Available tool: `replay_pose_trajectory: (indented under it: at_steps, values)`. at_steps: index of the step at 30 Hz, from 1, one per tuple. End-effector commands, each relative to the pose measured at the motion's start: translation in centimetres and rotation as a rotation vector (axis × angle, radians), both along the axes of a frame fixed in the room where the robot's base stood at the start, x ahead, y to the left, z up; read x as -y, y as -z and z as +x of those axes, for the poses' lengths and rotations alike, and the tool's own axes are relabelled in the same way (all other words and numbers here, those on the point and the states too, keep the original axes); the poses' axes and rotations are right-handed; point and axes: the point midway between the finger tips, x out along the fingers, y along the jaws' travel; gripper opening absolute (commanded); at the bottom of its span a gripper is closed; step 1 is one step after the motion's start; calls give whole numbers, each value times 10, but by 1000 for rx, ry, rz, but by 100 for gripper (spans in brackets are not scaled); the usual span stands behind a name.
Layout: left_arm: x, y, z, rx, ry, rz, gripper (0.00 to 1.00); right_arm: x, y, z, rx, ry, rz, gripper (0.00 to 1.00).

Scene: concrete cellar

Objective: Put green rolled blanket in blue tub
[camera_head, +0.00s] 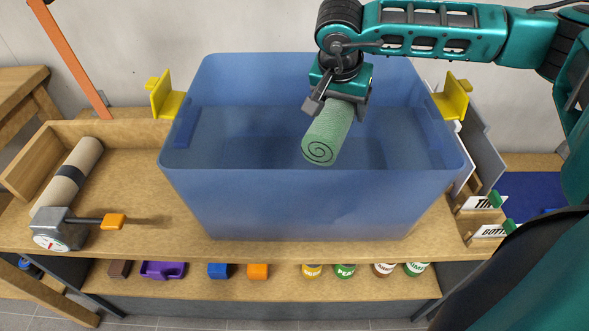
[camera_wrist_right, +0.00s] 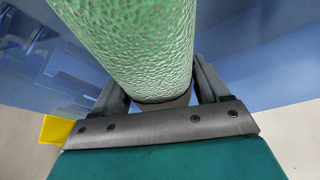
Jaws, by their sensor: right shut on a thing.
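The green rolled blanket (camera_head: 328,135) is held by my right gripper (camera_head: 340,92), whose arm comes in from the right in the head view. The blanket hangs tilted over the opening of the blue tub (camera_head: 310,205), apart from its floor as far as I can tell. In the right wrist view the blanket (camera_wrist_right: 135,45) sits between the two fingers of my right gripper (camera_wrist_right: 160,95). The tub stands upright on a wooden bench, with yellow handles (camera_head: 167,98) on its left and right sides. The tub's inside looks empty apart from the blanket. My left gripper is not in view.
A beige roll (camera_head: 70,175) and a grey gauge device with an orange handle (camera_head: 65,230) lie on the bench (camera_head: 140,200) left of the tub. Labelled holders (camera_head: 485,202) stand at the right. Several jars and small blocks sit on the shelf below (camera_head: 290,285).

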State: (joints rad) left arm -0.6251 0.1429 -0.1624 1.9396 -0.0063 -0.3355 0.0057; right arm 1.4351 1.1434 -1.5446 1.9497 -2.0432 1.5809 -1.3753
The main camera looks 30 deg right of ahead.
Motion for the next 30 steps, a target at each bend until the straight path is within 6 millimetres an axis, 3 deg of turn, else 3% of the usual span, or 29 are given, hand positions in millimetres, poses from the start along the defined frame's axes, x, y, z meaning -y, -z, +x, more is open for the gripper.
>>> replay_pose_trajectory:
  at_steps: [1, 7, 15, 21, 30]
  values:
    - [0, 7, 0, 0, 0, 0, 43, 0, 10, 1, 4, 0, 0, 30]
    - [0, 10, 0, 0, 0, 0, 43, 0, 40, 0, 2, -2, 0, 30]
    - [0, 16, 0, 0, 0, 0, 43, -1, 113, 0, 1, -4, -1, 30]
    - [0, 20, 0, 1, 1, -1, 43, -1, 156, -1, 2, -5, -1, 30]
    - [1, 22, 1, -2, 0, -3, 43, -1, 181, -1, 2, -5, 1, 30]
